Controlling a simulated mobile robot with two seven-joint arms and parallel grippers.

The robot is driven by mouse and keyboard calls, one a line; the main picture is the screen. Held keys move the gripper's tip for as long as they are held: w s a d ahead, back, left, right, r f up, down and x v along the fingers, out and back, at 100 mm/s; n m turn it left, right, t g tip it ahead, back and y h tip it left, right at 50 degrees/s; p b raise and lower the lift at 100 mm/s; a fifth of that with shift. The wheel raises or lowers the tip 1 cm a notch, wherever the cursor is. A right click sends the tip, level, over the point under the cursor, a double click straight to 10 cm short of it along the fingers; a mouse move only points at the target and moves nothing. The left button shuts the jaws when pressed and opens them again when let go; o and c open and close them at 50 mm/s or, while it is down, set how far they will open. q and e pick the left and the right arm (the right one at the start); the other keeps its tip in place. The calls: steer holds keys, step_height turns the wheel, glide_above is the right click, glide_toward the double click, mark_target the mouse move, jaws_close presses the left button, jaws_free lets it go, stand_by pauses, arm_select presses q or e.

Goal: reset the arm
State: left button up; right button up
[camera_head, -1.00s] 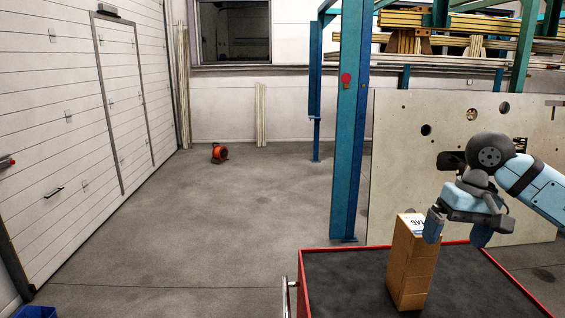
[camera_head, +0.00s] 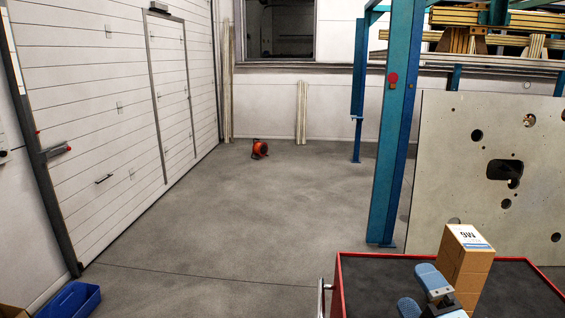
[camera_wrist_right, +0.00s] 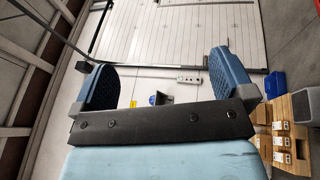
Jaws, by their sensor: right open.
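My right gripper (camera_head: 416,288) is at the bottom of the head view, in front of and left of a tall brown box (camera_head: 468,265). Its blue fingers are spread apart and nothing is between them. In the right wrist view, the open fingers (camera_wrist_right: 165,78) point toward the white wall and door, with no object held. The box stands upright with a white label on top; the gripper partly overlaps its lower left side. I cannot tell whether they touch. My left gripper is in neither view.
The box stands on a dark-topped cart with a red rim (camera_head: 340,290). A blue pillar (camera_head: 393,140) and a pale board with holes (camera_head: 450,165) stand behind. A blue bin (camera_head: 75,300) is at lower left. The floor in the middle is clear.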

steer(key=s+d+f+m+g+h, duration=0.2)
steer(key=s+f+m+g+h, duration=0.15)
steer(key=f+m, duration=0.3)
steer(key=s+d+f+m+g+h, duration=0.2)
steer(key=s+f+m+g, duration=0.35)
steer(key=f, duration=0.25)
steer(key=s+a+f+m+g+y, duration=0.1)
steer(key=s+f+m+g, duration=0.25)
steer(key=s, duration=0.35)
steer(key=s+f+m+g+y, duration=0.1)
steer(key=s+f+m+g, duration=0.3)
steer(key=s, duration=0.4)
steer(key=w+a+f+n+t+y+p, duration=0.1)
steer(key=w+a+f+t+y+p, duration=0.1)
steer(key=w+a+f+t+p, duration=0.4)
steer(key=shift+a+f+n+t, duration=0.35)
steer(key=shift+f+t, duration=0.2)
steer(key=shift+f, duration=0.55)
steer(key=shift+w, duration=0.1)
